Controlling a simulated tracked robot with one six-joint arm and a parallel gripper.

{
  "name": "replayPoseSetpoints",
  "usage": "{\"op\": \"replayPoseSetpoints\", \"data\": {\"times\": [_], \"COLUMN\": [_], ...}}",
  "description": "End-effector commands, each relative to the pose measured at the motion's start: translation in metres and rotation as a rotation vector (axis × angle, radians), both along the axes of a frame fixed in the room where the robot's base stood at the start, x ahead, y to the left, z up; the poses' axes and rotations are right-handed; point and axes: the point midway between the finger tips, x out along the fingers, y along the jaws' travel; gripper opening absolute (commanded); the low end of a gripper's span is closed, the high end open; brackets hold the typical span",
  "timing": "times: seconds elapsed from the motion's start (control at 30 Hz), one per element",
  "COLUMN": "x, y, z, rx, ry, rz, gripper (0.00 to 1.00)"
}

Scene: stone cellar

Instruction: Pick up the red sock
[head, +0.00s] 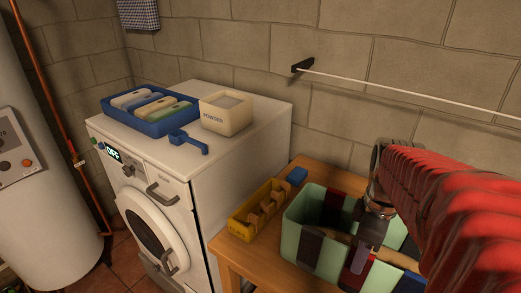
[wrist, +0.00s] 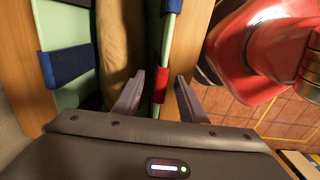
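A mint-green basket (head: 295,213) stands on the wooden table, with dark and red cloth over its walls. In the wrist view, a small red piece of cloth, seemingly the red sock (wrist: 160,87), hangs over the green rim (wrist: 168,45). My gripper (head: 357,262) reaches down at the basket's near wall. In the wrist view my gripper (wrist: 160,88) is open, one finger on each side of the red cloth, with gaps visible. Most of the sock is hidden. Another dark red patch (head: 334,204) shows on the basket's far side.
Navy cloth (wrist: 65,66) hangs over the opposite rim, and a tan bundle (wrist: 120,45) lies inside the basket. A yellow box of pegs (head: 258,212) and a blue block (head: 297,175) are beside it. The washing machine (head: 205,185) stands left, with a blue tray (head: 115,117) on top.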

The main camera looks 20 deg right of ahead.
Motion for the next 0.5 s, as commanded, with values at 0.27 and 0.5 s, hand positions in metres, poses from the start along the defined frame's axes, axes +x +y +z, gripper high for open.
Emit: {"op": "replayPoseSetpoints", "data": {"times": [0.27, 0.5], "x": [0.0000, 0.0000], "y": [-0.0001, -0.0003], "z": [-0.0007, -0.0005], "rx": [0.000, 0.000], "ry": [0.000, 0.000], "rz": [0.000, -0.001], "gripper": [0.38, 0.38]}}
